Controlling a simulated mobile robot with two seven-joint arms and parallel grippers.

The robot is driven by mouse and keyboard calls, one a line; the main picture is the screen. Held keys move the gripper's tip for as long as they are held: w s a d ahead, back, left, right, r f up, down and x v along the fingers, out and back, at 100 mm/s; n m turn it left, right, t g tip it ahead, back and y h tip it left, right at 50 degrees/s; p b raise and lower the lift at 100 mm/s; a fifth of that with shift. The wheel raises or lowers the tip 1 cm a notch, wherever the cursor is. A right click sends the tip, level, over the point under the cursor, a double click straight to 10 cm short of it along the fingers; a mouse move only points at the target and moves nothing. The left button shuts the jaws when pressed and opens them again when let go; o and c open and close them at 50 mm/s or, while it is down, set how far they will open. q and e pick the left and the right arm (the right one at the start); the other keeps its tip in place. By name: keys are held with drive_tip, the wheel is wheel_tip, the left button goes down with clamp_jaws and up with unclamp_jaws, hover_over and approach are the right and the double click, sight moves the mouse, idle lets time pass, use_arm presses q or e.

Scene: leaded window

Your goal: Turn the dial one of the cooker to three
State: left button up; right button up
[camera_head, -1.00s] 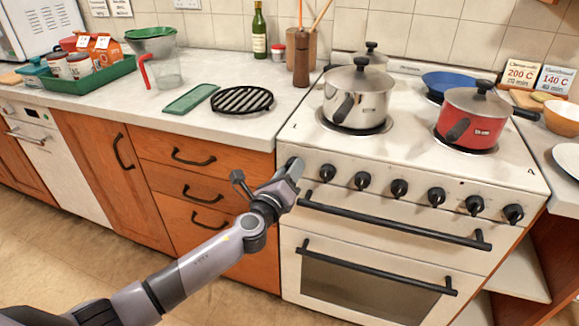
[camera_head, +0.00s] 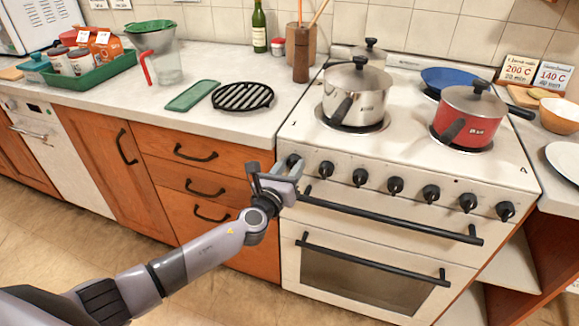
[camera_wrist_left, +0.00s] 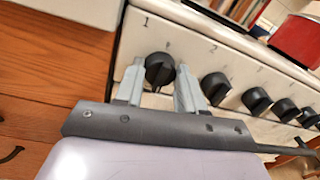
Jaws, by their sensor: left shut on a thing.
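The white cooker (camera_head: 400,215) has a row of black dials along its front panel. Dial one (camera_wrist_left: 160,70), marked with a 1 above it, is the leftmost. In the head view dial one (camera_head: 292,160) is partly covered by my left gripper (camera_head: 287,172). In the left wrist view the two fingers of my left gripper (camera_wrist_left: 159,72) stand on either side of dial one and are shut on it. The pointer setting of dial one is too small to read. My right gripper is in neither view.
A second dial (camera_wrist_left: 215,87) sits close to the right of dial one. The black oven handle (camera_head: 390,218) runs just below the dials. A steel pot (camera_head: 358,98) and a red pot (camera_head: 468,118) stand on the hob. Wooden drawers (camera_head: 185,180) are on the left.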

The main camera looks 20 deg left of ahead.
use_arm(q)
drive_tip(key=o, duration=1)
drive_tip(key=shift+o, duration=0.2)
drive_tip(key=shift+s, duration=0.1)
drive_tip(key=s+p, duration=0.1)
drive_tip(key=s, duration=0.6)
drive_tip(key=shift+a, duration=0.35)
drive_tip(key=s+f+n+g+p, duration=0.1)
drive_tip(key=s+f+n+g, duration=0.2)
drive_tip(key=s+n, duration=1)
drive_tip(key=s+a+f+n+g+p, duration=0.1)
drive_tip(key=s+f+n+g, duration=0.3)
drive_tip(key=s+f+n, duration=0.6)
drive_tip(key=s+n, duration=0.3)
drive_tip(key=n, duration=0.6)
drive_tip(key=shift+n, duration=0.3)
